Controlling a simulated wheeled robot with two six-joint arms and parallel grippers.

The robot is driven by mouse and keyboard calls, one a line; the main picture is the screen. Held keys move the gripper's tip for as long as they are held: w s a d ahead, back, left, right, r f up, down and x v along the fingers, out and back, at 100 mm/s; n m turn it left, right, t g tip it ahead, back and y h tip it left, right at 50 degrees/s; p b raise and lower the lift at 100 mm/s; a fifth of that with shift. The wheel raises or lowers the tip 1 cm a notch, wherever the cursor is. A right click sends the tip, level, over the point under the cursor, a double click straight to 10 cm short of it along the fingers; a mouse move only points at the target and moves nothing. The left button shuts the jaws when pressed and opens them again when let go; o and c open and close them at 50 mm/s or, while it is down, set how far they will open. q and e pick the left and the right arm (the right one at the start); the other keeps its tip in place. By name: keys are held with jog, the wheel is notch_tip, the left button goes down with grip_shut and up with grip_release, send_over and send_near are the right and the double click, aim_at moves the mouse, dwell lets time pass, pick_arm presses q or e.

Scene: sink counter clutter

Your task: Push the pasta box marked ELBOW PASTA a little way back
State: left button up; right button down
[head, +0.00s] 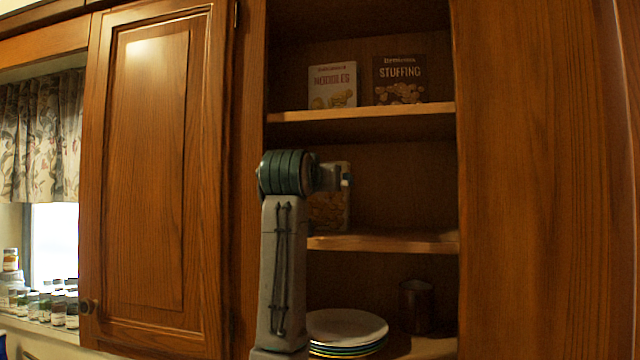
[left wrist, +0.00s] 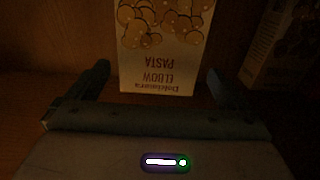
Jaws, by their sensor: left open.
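The ELBOW PASTA box (left wrist: 160,45) is pale with macaroni pictures, and its lettering appears upside down in the left wrist view. My left gripper (left wrist: 158,72) is open, with one finger towards each side of the box face in that view; nothing is held. I cannot tell whether it touches the box. In the head view my left gripper (head: 345,180) is at the middle shelf, in front of a box with pasta pictures (head: 330,212). My gripper and arm cover part of this box, and its label is not readable. My right gripper is not in view.
A darker box (left wrist: 280,45) stands at the right of the left wrist view. A NOODLES box (head: 332,86) and a STUFFING box (head: 400,80) stand on the upper shelf. The middle shelf (head: 400,243) is bare at right. Plates (head: 346,328) and a mug (head: 417,306) are below.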

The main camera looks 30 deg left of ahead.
pick_arm(q)
jog(key=p+x, duration=0.5)
jog(key=x, duration=0.2)
jog(key=shift+r, duration=0.2)
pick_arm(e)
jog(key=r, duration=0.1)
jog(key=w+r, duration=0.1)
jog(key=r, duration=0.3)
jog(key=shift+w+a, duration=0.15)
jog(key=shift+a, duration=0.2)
pick_arm(q)
jog(key=c, duration=1.1)
